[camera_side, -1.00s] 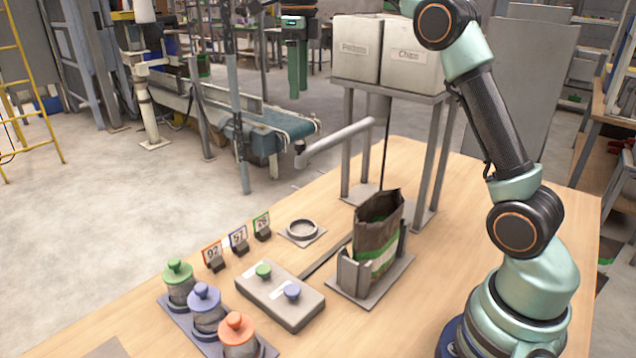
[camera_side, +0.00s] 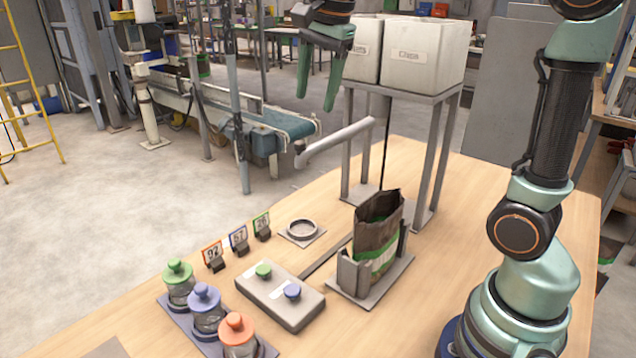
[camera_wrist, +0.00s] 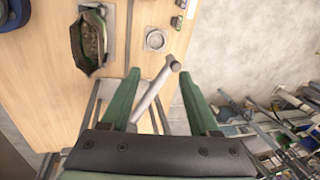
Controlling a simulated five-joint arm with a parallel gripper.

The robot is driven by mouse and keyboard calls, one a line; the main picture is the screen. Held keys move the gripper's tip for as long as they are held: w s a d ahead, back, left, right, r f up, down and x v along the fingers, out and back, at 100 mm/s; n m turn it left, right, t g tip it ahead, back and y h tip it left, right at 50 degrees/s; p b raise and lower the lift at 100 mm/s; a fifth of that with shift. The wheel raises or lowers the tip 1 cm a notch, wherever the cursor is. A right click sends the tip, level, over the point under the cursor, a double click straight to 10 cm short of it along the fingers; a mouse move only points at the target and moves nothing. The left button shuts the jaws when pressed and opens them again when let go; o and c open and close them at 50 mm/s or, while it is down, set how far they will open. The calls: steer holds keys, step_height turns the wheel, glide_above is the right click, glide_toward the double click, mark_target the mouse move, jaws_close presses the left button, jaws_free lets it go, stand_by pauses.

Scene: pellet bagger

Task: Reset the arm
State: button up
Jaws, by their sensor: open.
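My gripper (camera_side: 318,88) hangs high at the top of the side view, with its two green fingers spread apart and nothing between them. It is left of the two hoppers and above the grey pipe. In the wrist view my gripper (camera_wrist: 158,100) is also open and empty, with the pipe (camera_wrist: 155,92) showing below and between the fingers. A dark bag with a green band (camera_side: 377,235) stands open in a grey holder (camera_side: 345,277) on the wooden table. In the wrist view the bag (camera_wrist: 89,42) shows contents inside.
Two pale hoppers (camera_side: 418,54) stand on a grey frame (camera_side: 438,165). A button box (camera_side: 280,296), number cards (camera_side: 238,240), a round dish (camera_side: 302,229) and several lidded jars (camera_side: 207,311) are on the table (camera_side: 480,220). A conveyor (camera_side: 270,125) is behind.

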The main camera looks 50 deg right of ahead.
steer(key=s+a+f+n+t, duration=0.2)
steer(key=s+f+n, duration=0.8)
steer(key=n, duration=0.7)
steer(key=shift+s+a+f+t, duration=0.15)
steer(key=shift+s+a+t, duration=0.25)
steer(key=shift+s+a, duration=0.4)
